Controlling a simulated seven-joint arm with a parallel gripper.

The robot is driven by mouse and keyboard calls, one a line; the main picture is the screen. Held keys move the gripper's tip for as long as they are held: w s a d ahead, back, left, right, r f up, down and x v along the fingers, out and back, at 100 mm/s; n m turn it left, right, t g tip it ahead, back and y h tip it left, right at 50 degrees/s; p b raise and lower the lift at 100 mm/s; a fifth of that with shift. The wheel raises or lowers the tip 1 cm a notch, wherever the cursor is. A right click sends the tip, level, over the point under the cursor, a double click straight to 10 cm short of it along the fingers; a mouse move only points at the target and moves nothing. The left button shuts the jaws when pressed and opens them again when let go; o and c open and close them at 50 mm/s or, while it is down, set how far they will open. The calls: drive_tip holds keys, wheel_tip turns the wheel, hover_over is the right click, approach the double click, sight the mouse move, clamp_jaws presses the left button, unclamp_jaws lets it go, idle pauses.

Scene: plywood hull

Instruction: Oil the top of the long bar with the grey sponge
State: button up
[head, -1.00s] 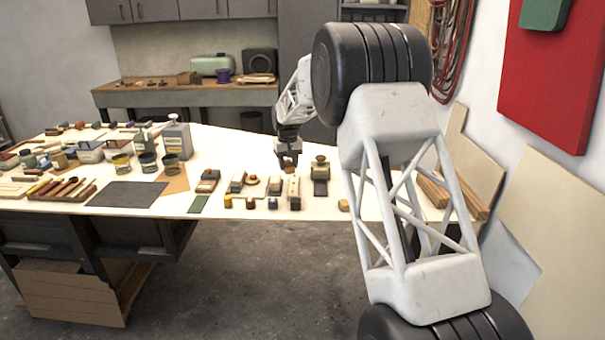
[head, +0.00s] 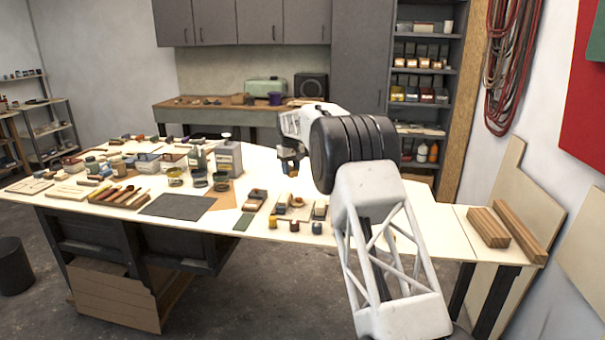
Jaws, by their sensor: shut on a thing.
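My gripper (head: 290,160) is over the middle of the table, far left of the bars, partly behind my arm. It is shut on a small block (head: 291,170). The block is too small and shadowed to tell whether it is the grey sponge.
Small blocks and jars (head: 295,212) stand near the front edge below my gripper, some hidden by my arm. Cans (head: 198,179), a metal oil tin (head: 228,158) and a dark mat (head: 176,205) are left. The tabletop (head: 447,216) left of the bars is clear.

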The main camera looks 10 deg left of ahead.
sight(285, 195)
drive_tip(key=shift+w+a+r, duration=0.1)
drive_tip(key=shift+w+a, duration=0.1)
drive_tip(key=shift+a, duration=0.75)
drive_tip(key=shift+f, duration=3.9)
drive_tip(key=shift+s+r, duration=0.1)
drive_tip(key=shift+s, duration=0.3)
drive_tip(key=shift+c, duration=0.3)
drive_tip(key=shift+s+f, duration=0.2)
drive_tip(key=shift+s, duration=0.4)
drive_tip(key=shift+s+f, duration=0.15)
drive_tip(key=shift+s, duration=3.3)
drive_tip(key=shift+w+r, duration=0.1)
drive_tip(key=shift+w, duration=4.4)
drive_tip(key=shift+r, duration=4.05)
